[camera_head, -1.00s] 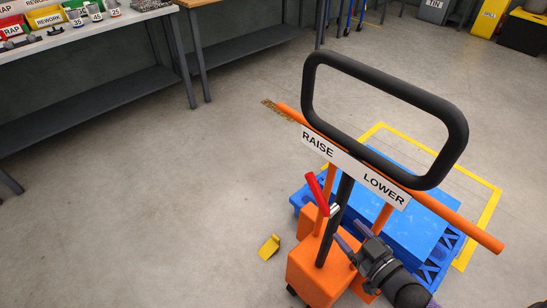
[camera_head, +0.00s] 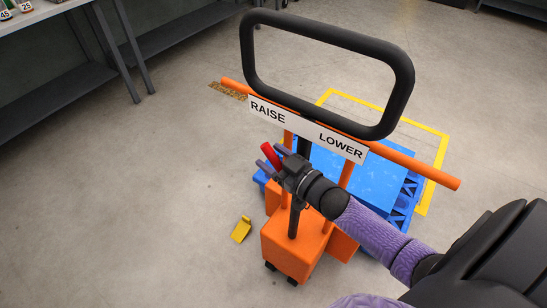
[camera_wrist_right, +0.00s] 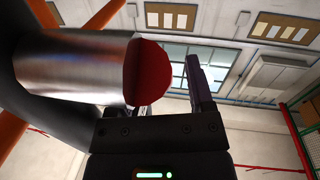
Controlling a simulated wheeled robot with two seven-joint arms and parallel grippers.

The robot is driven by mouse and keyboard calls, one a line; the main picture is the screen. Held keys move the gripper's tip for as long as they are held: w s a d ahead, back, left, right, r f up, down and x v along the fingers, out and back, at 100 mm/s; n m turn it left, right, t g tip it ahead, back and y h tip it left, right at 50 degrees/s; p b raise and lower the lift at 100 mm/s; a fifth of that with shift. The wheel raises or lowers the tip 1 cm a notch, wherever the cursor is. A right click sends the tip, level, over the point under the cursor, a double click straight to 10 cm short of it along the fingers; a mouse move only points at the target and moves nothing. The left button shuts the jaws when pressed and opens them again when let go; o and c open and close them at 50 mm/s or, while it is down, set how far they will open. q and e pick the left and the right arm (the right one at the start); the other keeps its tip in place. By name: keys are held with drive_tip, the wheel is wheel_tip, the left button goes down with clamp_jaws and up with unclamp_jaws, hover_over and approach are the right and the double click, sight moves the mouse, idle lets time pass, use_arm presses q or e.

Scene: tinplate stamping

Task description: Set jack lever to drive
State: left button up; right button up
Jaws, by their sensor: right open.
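The orange pallet jack (camera_head: 290,250) stands upright in the head view, with a black loop handle (camera_head: 393,95) and a white plate reading RAISE and LOWER (camera_head: 308,128). The red-gripped jack lever (camera_head: 269,152) leans up to the left below RAISE. My right gripper (camera_head: 271,156) is open at the lever, its fingertips close around the red grip. Contact cannot be told. In the right wrist view a metal cylinder with a red end (camera_wrist_right: 148,72) is very near the camera, left of one dark finger (camera_wrist_right: 198,80); the other finger is hidden. My left gripper is out of view.
A blue pallet (camera_head: 350,180) lies behind the jack, inside a yellow floor outline (camera_head: 436,160). A small yellow wedge (camera_head: 241,229) is on the floor left of the jack. A workbench (camera_head: 50,10) stands at upper left. The floor between is clear.

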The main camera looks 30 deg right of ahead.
clamp_jaws()
idle(0.4)
idle(0.4)
idle(0.5)
